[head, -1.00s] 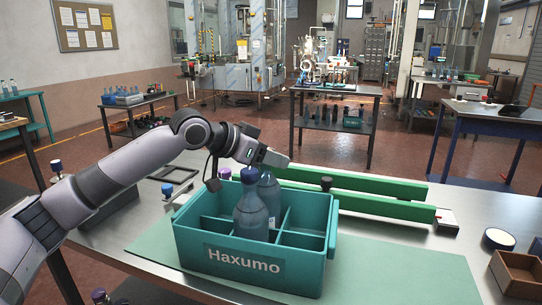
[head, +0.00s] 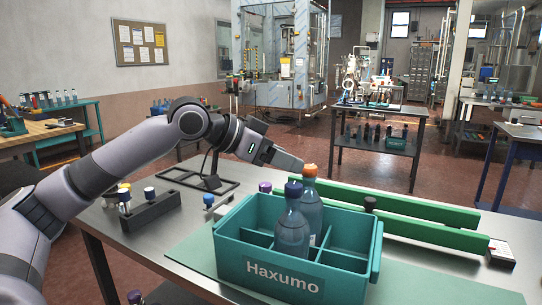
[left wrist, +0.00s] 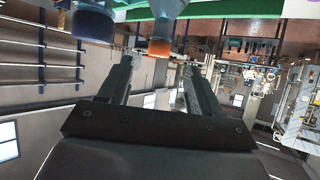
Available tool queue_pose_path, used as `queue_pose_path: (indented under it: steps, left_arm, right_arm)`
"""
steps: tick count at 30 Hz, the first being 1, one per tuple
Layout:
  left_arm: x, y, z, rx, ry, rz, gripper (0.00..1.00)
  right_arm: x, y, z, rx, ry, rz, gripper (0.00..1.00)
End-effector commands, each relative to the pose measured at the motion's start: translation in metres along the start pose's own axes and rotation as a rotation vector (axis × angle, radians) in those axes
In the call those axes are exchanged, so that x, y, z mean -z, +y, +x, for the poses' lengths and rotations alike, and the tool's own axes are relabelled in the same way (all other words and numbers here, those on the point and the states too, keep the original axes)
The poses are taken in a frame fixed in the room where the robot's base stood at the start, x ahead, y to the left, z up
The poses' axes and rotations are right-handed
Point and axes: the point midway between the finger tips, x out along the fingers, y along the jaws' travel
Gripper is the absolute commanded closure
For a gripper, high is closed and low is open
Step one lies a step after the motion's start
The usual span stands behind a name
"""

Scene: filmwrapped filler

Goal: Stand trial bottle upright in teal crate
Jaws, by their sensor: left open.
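The teal crate (head: 290,274) stands on the table with two upright blue-grey bottles inside. The nearer bottle (head: 292,232) has a dark blue cap; the one behind (head: 311,205) has an orange cap. No trial label is readable. My left gripper (head: 300,165) is open and empty, just left of the orange cap at about its height. In the left wrist view, the orange cap (left wrist: 159,47) lies beyond the open fingers, with the blue cap (left wrist: 95,20) to its left. The rear bottle's lower part is hidden. My right gripper is out of view.
Green rails (head: 430,230) run behind the crate, with a small box (head: 502,252) at their right end. A purple-capped item (head: 265,187) stands behind the crate. A dark rack (head: 152,210) with capped vials and an empty frame (head: 190,176) are at left.

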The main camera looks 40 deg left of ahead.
Motion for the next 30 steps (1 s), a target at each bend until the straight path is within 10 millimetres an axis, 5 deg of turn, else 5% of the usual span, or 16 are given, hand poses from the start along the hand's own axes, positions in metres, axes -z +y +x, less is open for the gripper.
queue_pose_path:
  steps: [9,30]
  left_arm:
    - [-0.001,0.000,-0.026,0.000,-0.002,0.000,0.36]
    - [0.000,0.000,-0.027,0.000,0.000,0.000,0.36]
  right_arm:
    - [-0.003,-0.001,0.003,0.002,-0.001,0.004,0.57]
    - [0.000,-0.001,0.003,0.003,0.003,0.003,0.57]
